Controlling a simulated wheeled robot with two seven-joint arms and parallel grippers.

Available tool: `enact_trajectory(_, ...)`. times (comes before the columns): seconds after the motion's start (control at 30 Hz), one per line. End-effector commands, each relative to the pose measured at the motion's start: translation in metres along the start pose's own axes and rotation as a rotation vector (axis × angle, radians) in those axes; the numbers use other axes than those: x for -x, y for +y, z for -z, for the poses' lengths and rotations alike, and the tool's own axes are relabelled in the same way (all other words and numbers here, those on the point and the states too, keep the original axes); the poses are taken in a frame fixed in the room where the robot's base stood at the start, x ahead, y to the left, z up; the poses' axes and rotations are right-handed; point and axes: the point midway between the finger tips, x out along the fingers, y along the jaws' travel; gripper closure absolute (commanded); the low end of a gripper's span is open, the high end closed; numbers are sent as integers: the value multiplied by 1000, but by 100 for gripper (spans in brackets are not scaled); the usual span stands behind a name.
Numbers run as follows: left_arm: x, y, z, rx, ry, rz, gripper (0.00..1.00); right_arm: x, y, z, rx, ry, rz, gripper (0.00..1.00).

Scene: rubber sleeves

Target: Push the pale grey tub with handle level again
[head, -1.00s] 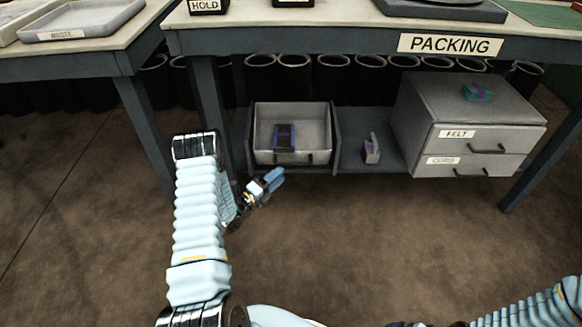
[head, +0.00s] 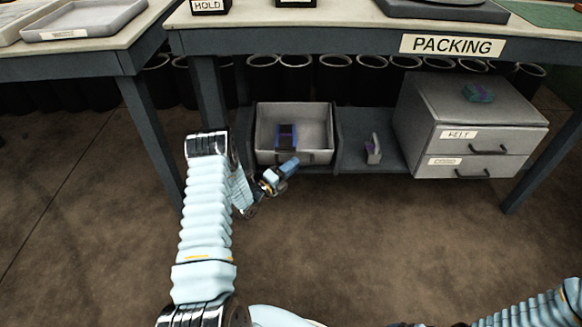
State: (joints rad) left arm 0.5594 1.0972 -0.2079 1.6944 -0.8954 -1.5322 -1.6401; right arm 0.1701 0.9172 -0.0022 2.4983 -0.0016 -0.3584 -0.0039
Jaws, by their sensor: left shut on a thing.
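The pale grey tub with handle (head: 313,123) sits on the low shelf under the packing bench, between two dark upright sides. A blue and dark object (head: 287,138) lies inside it. A dark handle shows on its front wall, partly behind my gripper. My left gripper (head: 291,164) is at the lower front edge of the tub, by the handle. Its blue fingers are together, and what is between them is too small to make out. My right gripper is out of view; only part of my right arm shows at lower right.
A grey two-drawer cabinet (head: 470,115) stands to the right on the shelf, with a small teal and purple item (head: 479,93) on top. A small grey holder (head: 373,150) stands on the shelf (head: 350,162) between tub and cabinet. Bench legs flank the space; the floor in front is clear.

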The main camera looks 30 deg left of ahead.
Motion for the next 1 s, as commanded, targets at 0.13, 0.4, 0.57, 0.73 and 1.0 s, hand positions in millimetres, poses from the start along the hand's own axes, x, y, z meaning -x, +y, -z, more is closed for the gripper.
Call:
enact_trajectory(0.13, 0, 1, 0, 1, -1, -3, 100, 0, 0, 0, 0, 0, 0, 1)
enact_trajectory(0.4, -4, -25, -4, 105, -1, -108, 100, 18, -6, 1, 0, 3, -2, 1)
enact_trajectory(0.57, -8, -40, -9, 236, -2, -238, 100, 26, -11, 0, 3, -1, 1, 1)
enact_trajectory(0.73, -9, -42, -10, 284, -6, -284, 100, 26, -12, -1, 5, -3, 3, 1)
enact_trajectory(1.0, -9, -42, -11, 281, -6, -280, 72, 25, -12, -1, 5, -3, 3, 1)
